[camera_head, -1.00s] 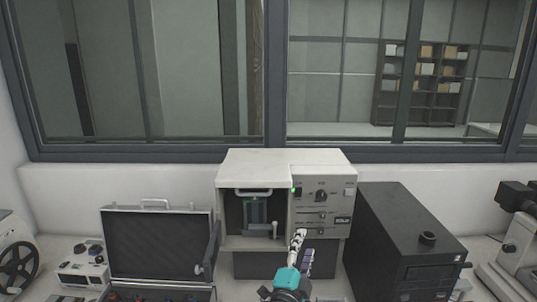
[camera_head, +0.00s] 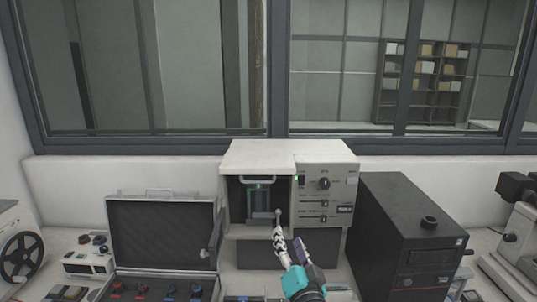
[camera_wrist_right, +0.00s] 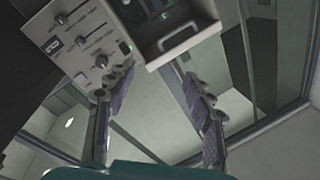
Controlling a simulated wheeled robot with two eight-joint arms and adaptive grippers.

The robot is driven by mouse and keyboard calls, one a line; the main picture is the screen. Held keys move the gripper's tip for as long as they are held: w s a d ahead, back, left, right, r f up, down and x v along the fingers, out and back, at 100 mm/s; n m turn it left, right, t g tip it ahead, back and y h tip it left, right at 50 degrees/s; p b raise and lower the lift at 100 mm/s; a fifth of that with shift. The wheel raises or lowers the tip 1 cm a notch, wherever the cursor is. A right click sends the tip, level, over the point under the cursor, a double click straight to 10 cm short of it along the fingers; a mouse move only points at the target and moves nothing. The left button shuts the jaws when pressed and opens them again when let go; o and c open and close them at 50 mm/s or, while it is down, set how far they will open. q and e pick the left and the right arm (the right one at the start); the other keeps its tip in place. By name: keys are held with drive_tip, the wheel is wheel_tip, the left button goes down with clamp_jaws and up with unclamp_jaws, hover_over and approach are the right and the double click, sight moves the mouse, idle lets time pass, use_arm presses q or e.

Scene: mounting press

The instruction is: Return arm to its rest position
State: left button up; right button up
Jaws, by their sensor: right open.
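My right gripper (camera_head: 290,247) shows in the camera_head view in front of the mounting press (camera_head: 258,157), low and right of its open chamber (camera_head: 258,200). Its two fingers are spread and nothing is between them. In the right wrist view the gripper (camera_wrist_right: 160,88) also has its fingers apart, with the press's control panel (camera_wrist_right: 75,45) beyond them, seen tilted. In the camera_head view the fingertips appear just below the press's small lever (camera_head: 278,215); I cannot tell whether they touch. My left gripper is not in view.
A black box-shaped unit (camera_head: 405,235) stands close right of the press. An open case (camera_head: 163,235) with red and blue items is on the left. A small meter box (camera_head: 88,262) and a reel device (camera_head: 22,255) are farther left. A microscope (camera_head: 515,240) stands far right.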

drive_tip(key=s+d+f+n+g+h+b, duration=0.1)
drive_tip(key=s+d+f+n+g+b, duration=0.1)
drive_tip(key=s+d+f+g, duration=0.4)
drive_tip(key=s+d+f+n+g+h+b, duration=0.2)
drive_tip(key=s+d+f+n+g, duration=0.2)
drive_tip(key=s+f, duration=1.1)
wheel_tip(320, 180, down, 4)
drive_tip(key=d+g, duration=0.2)
drive_tip(key=shift+s+d+f+b, duration=0.2)
drive_tip(key=shift+s+d+b, duration=0.15)
drive_tip(key=shift+s, duration=0.05)
